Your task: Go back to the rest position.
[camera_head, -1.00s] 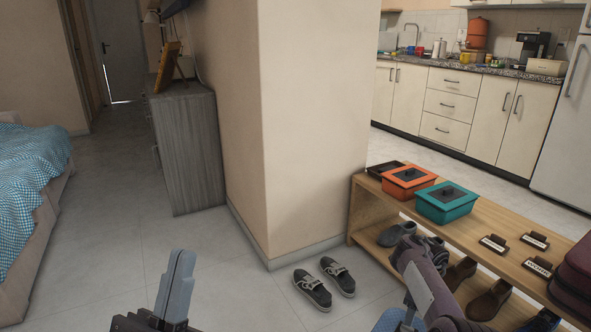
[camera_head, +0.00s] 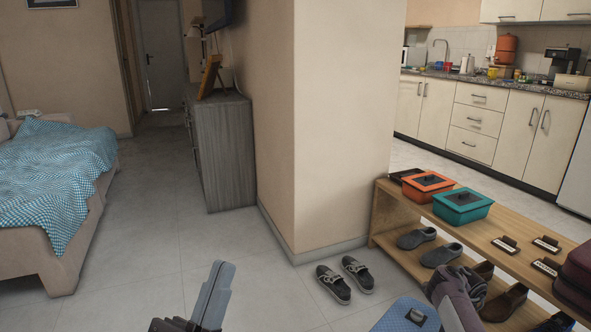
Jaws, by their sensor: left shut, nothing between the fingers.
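My left gripper (camera_head: 213,298) stands upright at the bottom of the picture, left of the middle. Its grey fingers are together and hold nothing. It is over the bare tiled floor, apart from everything around it.
A wooden shoe bench (camera_head: 520,228) on the right bears an orange box (camera_head: 428,187) and a teal box (camera_head: 462,207). Dark shoes (camera_head: 345,279) lie by the wall corner (camera_head: 340,130). Floor (camera_head: 140,270) on the left is clear.

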